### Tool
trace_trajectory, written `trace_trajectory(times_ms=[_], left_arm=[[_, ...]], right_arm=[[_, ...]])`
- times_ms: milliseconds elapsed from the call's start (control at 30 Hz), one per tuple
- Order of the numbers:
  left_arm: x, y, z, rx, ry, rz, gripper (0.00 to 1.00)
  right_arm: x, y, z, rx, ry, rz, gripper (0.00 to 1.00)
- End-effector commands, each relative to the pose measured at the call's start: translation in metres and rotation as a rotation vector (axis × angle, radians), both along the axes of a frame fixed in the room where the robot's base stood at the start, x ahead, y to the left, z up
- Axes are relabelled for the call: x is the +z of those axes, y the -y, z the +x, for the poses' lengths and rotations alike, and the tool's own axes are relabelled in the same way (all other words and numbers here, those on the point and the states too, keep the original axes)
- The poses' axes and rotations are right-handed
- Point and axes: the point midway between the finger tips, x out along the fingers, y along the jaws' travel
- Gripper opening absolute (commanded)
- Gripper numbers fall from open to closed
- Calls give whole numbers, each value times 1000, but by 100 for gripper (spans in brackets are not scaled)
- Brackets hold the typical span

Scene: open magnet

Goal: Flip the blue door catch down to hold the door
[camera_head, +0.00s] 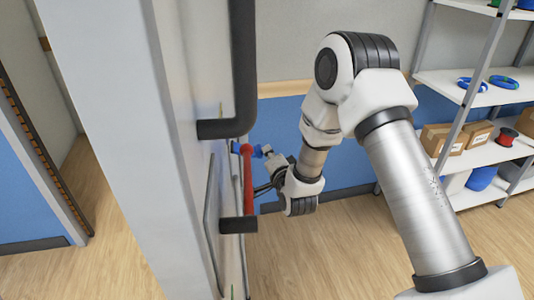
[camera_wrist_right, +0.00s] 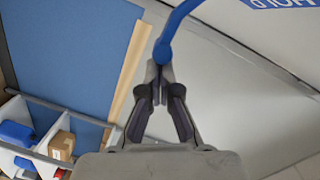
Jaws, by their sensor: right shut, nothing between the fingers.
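The blue door catch (camera_head: 242,149) shows small beside the upper part of a red bar on the door (camera_head: 180,100) in the head view. In the right wrist view the blue catch (camera_wrist_right: 164,46) is a curved blue arm with a rounded end, running up and to the right. My right gripper (camera_head: 270,157) is at the catch, close to its rounded end. In the wrist view its fingertips (camera_wrist_right: 159,72) are together just below that end, with nothing held between them. I cannot tell whether they touch it. My left gripper is in neither view.
Dark handle bars (camera_head: 243,70) stand out from the door's face near the red bar (camera_head: 249,180). A shelf rack with boxes (camera_head: 440,138) and spools stands at the right. A blue and grey wall is behind. The wooden floor between door and rack is clear.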

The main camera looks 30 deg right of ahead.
Motion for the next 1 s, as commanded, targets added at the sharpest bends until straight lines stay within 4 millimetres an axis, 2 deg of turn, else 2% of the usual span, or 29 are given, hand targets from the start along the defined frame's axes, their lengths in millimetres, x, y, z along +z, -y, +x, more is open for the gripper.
trace_trajectory(times_ms=[33, 400, 633, 1000], left_arm=[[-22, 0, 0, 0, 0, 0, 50], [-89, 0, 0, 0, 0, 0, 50], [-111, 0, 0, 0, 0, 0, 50], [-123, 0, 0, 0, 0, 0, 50]], right_arm=[[-16, 0, 0, 0, 19, 40, 0], [-46, -11, 5, 2, 154, 352, 0], [-55, -17, 7, 2, 217, 495, 0], [-59, -22, 9, 0, 214, 491, 0]])
